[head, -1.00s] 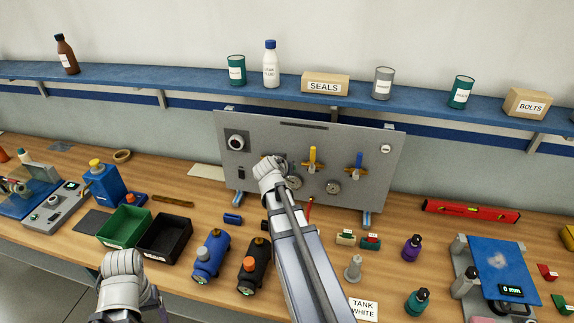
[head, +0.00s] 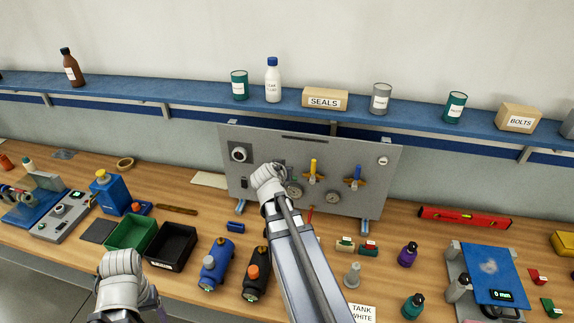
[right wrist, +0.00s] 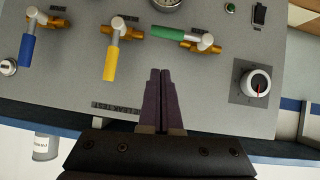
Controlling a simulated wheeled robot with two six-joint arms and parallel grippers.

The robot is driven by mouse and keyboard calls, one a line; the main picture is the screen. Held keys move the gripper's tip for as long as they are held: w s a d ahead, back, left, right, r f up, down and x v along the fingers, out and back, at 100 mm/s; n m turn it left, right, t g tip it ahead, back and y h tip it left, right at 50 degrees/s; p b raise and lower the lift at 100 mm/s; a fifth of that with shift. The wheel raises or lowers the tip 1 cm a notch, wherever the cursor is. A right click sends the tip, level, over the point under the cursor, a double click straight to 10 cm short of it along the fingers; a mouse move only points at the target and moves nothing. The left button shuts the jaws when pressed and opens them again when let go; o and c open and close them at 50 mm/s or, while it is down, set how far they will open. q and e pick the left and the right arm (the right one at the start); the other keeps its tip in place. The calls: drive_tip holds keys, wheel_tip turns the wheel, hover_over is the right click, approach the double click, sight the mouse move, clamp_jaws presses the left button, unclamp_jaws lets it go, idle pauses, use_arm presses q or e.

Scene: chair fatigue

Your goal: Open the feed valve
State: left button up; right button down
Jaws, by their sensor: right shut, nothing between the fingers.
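A grey panel (head: 360,200) stands on the bench with three lever valves. The blue-handled valve (head: 355,170) and yellow-handled valve (head: 313,168) show in the head view. The green-handled valve (right wrist: 175,33) shows only in the right wrist view; my right arm hides it in the head view. There its lever lies crosswise to the yellow lever (right wrist: 111,62) and blue lever (right wrist: 27,48). No label reads as feed. My right gripper (right wrist: 160,72) is shut and empty in front of the panel, near the green valve. My left gripper (head: 121,262) is over the bench's front edge, its fingers unclear.
A blue shelf (head: 200,93) with cans and boxes runs above. Green bin (head: 130,232), black bin (head: 172,243) and blue and black cylinders stand in front. A red level (head: 465,217) lies right.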

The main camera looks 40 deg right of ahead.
use_arm(q)
wheel_tip(320, 180, up, 4)
drive_tip(key=shift+s+d+f+p, duration=0.1)
drive_tip(key=shift+f+p, duration=0.1)
drive_tip(key=shift+p, duration=1)
use_arm(e)
drive_tip(key=v, duration=0.6)
drive_tip(key=shift+s, duration=0.3)
drive_tip(key=shift+d+r, duration=0.1)
